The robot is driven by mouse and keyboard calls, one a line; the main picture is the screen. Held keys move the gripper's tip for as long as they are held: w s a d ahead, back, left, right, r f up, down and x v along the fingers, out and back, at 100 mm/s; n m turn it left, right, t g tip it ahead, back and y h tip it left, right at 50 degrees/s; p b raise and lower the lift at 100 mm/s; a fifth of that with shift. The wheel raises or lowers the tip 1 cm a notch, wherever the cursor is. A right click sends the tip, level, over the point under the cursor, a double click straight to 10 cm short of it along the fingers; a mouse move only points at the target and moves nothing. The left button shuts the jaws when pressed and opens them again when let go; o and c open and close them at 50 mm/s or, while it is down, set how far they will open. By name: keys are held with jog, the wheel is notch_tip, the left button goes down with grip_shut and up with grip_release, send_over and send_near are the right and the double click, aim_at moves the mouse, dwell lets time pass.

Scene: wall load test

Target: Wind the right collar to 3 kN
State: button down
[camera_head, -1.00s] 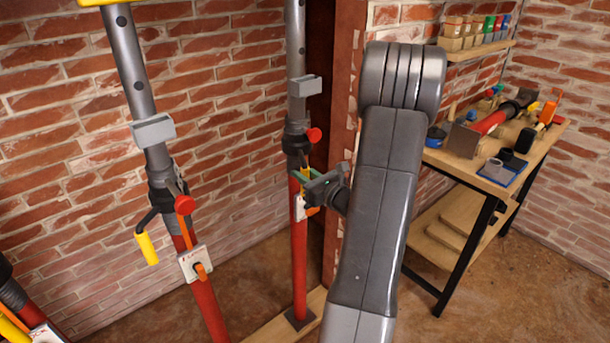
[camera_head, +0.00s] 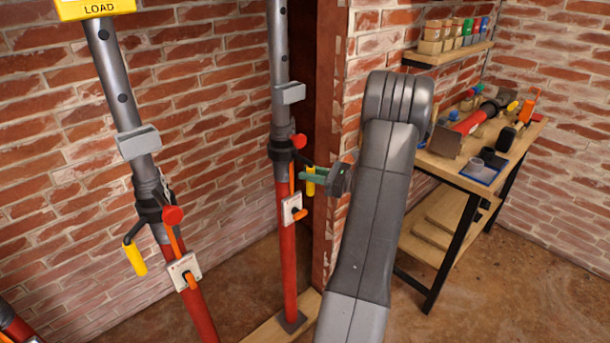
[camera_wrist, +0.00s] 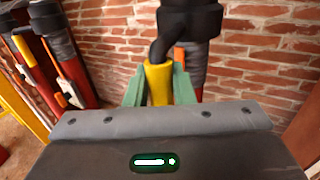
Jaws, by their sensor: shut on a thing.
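The right collar (camera_head: 282,150) is a black ring with a red knob on the right grey-and-red prop (camera_head: 287,250). In the wrist view the collar (camera_wrist: 190,22) is at the top, with a black crank arm bending down from it to a yellow handle (camera_wrist: 158,74). My gripper (camera_head: 312,178) has green fingers shut around this yellow handle, to the right of the prop. The fingers also stand on both sides of the handle in the wrist view (camera_wrist: 158,90). An orange lever and a white plate (camera_head: 291,208) sit below the collar.
Another prop (camera_head: 150,185) with its own crank and yellow handle (camera_head: 134,259) stands at left. A yellow LOAD sign (camera_head: 97,8) is cut off at the top; no reading shows. A brick pier is close behind my gripper. A workbench (camera_head: 470,180) with tools is at right.

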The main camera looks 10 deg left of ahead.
jog(key=shift+w+d+r, duration=0.1)
jog(key=shift+w+d, duration=0.3)
jog(key=shift+w, duration=0.35)
jog(key=c, duration=1.3)
grip_release()
jog(key=shift+a, duration=0.1)
jog(key=s+d, duration=0.1)
jog(key=d, duration=0.3)
jog(key=d+b, duration=0.1)
jog(key=d, duration=0.4)
jog(key=s+d, duration=0.1)
jog(key=d, duration=0.3)
jog(key=shift+s+d, duration=0.3)
